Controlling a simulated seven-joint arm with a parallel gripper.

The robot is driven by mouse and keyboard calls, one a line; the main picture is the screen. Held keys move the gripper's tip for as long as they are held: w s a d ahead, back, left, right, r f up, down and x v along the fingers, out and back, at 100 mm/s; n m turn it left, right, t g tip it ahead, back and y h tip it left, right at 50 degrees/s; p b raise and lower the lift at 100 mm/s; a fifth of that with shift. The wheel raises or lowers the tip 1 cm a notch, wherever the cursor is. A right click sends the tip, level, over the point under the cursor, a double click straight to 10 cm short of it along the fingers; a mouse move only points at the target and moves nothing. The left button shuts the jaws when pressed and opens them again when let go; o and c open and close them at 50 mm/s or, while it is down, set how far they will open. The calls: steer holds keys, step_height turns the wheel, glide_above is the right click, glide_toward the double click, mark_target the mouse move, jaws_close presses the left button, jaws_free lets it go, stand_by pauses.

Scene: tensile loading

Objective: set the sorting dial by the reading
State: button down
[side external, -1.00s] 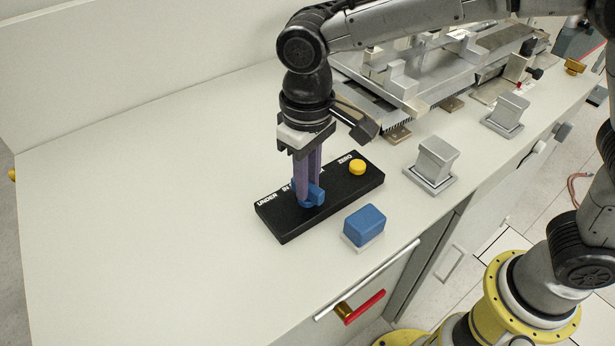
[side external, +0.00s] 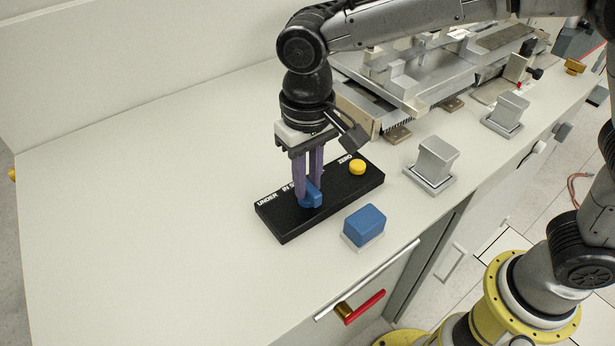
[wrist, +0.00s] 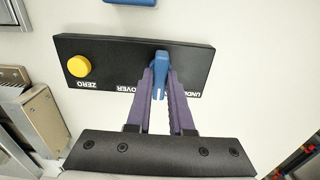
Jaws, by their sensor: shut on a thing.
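The sorting dial is a blue knob (side external: 311,194) on a black panel (side external: 282,229) with white labels. I can read UNDER, part of IN S..., and ZERO in the side view; the wrist view also shows OVER. My gripper (side external: 309,190) points down with its purple fingers shut on the blue knob. In the wrist view the fingers (wrist: 159,92) sit either side of the knob (wrist: 161,68), whose white pointer line faces the label row, between UNDER and OVER. The IN S... label is mostly hidden by the fingers. A yellow button (side external: 357,167) sits at the ZERO end.
A blue block (side external: 364,226) on a pale base stands in front of the panel. Two grey metal blocks (side external: 434,161) (side external: 507,113) stand to the right. A metal machine bed (side external: 430,85) lies behind. The left of the bench (side external: 130,200) is clear.

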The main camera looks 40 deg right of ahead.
mark_target(308, 184)
steer(key=c, duration=0.8)
jaws_free()
step_height(308, 184, up, 14)
steer(key=s+d+r+m+t, duration=0.2)
steer(key=s+d, duration=0.2)
steer(key=d, duration=0.6)
steer(key=s+d+r+m+t, duration=0.1)
steer(key=s+d+r, duration=0.25)
steer(key=d, duration=0.55)
steer(key=s+d+f+n+t, duration=0.1)
steer(key=s+d+f, duration=0.2)
steer(key=s+f, duration=0.2)
steer(key=s+d+f+n+t, duration=0.1)
steer(key=s+d+f+n, duration=0.1)
steer(key=s+f, duration=0.3)
step_height(308, 184, down, 4)
steer(key=shift+d+r+t, duration=0.1)
steer(key=shift+d+t, duration=0.2)
steer(key=shift+d, duration=0.2)
